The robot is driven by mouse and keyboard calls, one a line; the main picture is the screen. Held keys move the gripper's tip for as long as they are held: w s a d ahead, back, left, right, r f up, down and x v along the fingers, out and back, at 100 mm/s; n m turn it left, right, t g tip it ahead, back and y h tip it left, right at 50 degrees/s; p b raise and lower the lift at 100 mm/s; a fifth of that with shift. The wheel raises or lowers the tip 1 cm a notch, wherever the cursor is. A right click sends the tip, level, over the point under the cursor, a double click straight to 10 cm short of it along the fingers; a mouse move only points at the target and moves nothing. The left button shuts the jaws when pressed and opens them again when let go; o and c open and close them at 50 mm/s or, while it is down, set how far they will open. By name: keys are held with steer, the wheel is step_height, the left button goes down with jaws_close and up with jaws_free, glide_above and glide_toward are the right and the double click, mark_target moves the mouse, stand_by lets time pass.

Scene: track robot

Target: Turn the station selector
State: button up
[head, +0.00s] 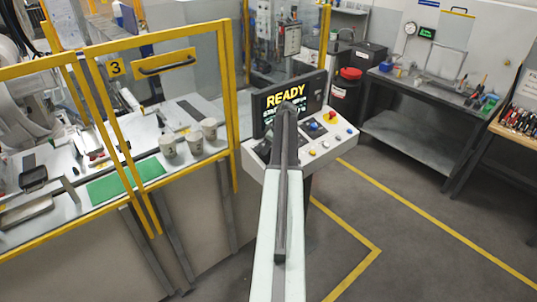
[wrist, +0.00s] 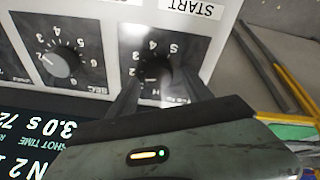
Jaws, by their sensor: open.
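The white control panel (head: 341,139) stands in the middle of the head view, with my arm reaching over it. In the wrist view, a dark dial plate with numbers (wrist: 133,42) lies ahead of my gripper (wrist: 160,80). I take its black knob (wrist: 152,66) as the station selector; its label is partly hidden and the knob is blurred. My gripper is open, with one finger on each side of the knob's lower part. Whether the fingers touch it I cannot tell. In the head view my arm hides the knob and the fingertips.
A second dial marked SEC (wrist: 66,64) sits to the left in the wrist view. A screen reading READY (head: 268,101) stands behind the panel. A red button (head: 331,116) and several small buttons are on the panel's right. A yellow-framed guard (head: 234,110) stands to the left.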

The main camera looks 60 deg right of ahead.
steer(key=c, duration=1.1)
steer(key=shift+s+a+f, duration=0.1)
steer(key=shift+a, duration=0.3)
jaws_close()
steer(key=shift+d, duration=0.3)
